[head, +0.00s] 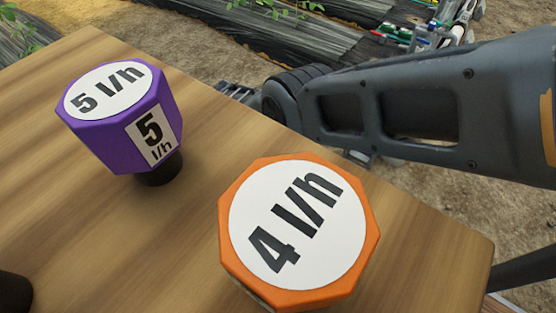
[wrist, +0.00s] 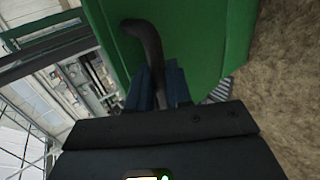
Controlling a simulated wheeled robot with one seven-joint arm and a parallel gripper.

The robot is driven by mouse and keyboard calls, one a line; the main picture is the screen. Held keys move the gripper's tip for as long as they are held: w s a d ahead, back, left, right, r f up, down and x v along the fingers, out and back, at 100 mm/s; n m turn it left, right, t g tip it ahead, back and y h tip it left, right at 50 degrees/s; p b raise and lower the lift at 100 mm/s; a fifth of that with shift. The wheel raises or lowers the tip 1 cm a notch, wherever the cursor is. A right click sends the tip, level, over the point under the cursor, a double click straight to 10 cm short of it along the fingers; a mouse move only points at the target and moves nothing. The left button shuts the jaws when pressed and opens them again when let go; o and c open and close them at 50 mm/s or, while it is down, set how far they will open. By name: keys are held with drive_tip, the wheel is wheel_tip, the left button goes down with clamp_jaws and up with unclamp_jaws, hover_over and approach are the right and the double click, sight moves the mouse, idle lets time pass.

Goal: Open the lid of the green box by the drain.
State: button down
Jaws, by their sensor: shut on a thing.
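The green box (wrist: 205,45) fills the upper middle of the wrist view, close in front of my gripper. A dark curved handle (wrist: 143,35) stands out against its green face. My gripper (wrist: 159,85) is shut on this handle, with one blue-grey finger on each side of it. I cannot tell from this close view how far the lid is open or where its edge runs. The drain cannot be made out for certain. The box and my gripper are not clearly seen in the head view.
In the head view, a wooden table (head: 45,190) bears a purple 5 l/h piece (head: 105,145) and an orange 4 l/h piece (head: 230,255). My arm passes beyond the table's far right edge. Sandy ground (wrist: 285,80) lies right of the box; metal framing (wrist: 45,40) is left.

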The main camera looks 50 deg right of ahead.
drive_tip(key=shift+s+d+f, duration=0.15)
drive_tip(key=shift+s+f, duration=0.1)
drive_tip(key=shift+f, duration=0.2)
drive_tip(key=c, duration=1.4)
unclamp_jaws()
drive_tip(key=o, duration=0.3)
drive_tip(key=shift+w, duration=0.1)
drive_tip(key=shift+w+r, duration=0.1)
drive_tip(key=shift+r, duration=0.05)
drive_tip(key=shift+r, duration=0.1)
drive_tip(key=shift+r+p, duration=0.55)
drive_tip(key=r+p, duration=0.4)
drive_tip(key=shift+s+d, duration=0.2)
drive_tip(key=shift+s, duration=0.05)
drive_tip(key=s+d+r+p, duration=0.5)
drive_tip(key=s+d+p, duration=0.2)
drive_tip(key=p, duration=0.3)
drive_tip(key=shift+s+d+r, duration=0.3)
drive_tip(key=shift+d+r, duration=0.05)
drive_tip(key=shift+d, duration=0.15)
